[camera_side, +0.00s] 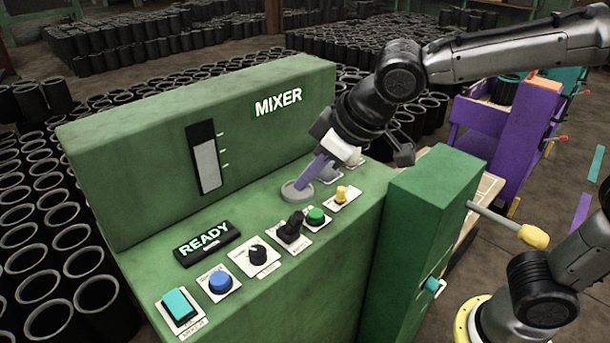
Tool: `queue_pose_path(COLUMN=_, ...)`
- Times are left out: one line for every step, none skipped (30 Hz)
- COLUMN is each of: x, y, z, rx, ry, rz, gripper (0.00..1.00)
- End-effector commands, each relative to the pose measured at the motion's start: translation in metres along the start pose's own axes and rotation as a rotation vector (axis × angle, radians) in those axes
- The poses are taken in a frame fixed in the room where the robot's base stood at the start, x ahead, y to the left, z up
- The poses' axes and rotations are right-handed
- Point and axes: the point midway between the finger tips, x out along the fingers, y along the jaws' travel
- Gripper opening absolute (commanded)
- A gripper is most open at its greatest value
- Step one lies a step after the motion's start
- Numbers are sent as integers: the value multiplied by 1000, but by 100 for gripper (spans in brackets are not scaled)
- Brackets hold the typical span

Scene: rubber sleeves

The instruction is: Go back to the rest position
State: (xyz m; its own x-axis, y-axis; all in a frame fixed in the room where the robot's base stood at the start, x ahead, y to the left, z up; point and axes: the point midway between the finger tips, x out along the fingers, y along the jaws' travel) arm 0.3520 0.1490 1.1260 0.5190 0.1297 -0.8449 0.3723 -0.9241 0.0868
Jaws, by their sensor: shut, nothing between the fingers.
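My gripper (309,183), with purple fingers, is shut and empty. It points down and to the left, its tips just over or at a round grey disc (297,191) on the green mixer's panel. I cannot tell whether the tips touch the disc. The green mixer (190,120) stands at centre left, with a lit READY display (208,243) and a level window (205,158). My wrist hides part of the panel's right end.
The panel holds a teal switch (179,304), a blue button (220,282), black knobs, a green button (315,215) and a yellow control (341,193). A green box (428,225) with a yellow-tipped lever (532,236) stands right. Black sleeves (40,240) crowd the floor. A purple station (475,130) stands behind.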

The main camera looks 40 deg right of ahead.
Motion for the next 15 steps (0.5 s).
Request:
queue_pose_path(x=0, y=0, z=0, rx=0, ry=0, rz=0, gripper=0)
queue_pose_path(x=0, y=1, z=0, rx=2, ry=0, rz=1, gripper=0)
queue_pose_path(x=0, y=4, z=0, rx=8, ry=1, rz=5, gripper=0)
queue_pose_path(x=-2, y=7, z=-1, rx=16, ry=6, rz=10, gripper=0)
queue_pose_path(x=-6, y=13, z=-2, rx=28, ry=16, rz=16, gripper=0)
queue_pose_path(x=-14, y=22, z=-4, rx=51, ry=35, rz=29, gripper=0)
queue_pose_path(x=-21, y=31, z=-2, rx=71, ry=49, rz=40, gripper=0)
queue_pose_path(x=-30, y=41, z=1, rx=97, ry=64, rz=54, gripper=0)
queue_pose_path(x=-42, y=55, z=11, rx=137, ry=77, rz=72, gripper=0)
queue_pose_path(x=-52, y=65, z=21, rx=170, ry=85, rz=87, gripper=0)
queue_pose_path(x=-62, y=74, z=34, rx=201, ry=89, rz=102, gripper=0)
queue_pose_path(x=-73, y=84, z=54, rx=242, ry=90, rz=121, gripper=0)
queue_pose_path(x=-81, y=89, z=70, rx=271, ry=87, rz=134, gripper=0)
queue_pose_path(x=-87, y=92, z=86, rx=297, ry=84, rz=145, gripper=0)
queue_pose_path(x=-93, y=94, z=107, rx=328, ry=76, rz=155, gripper=0)
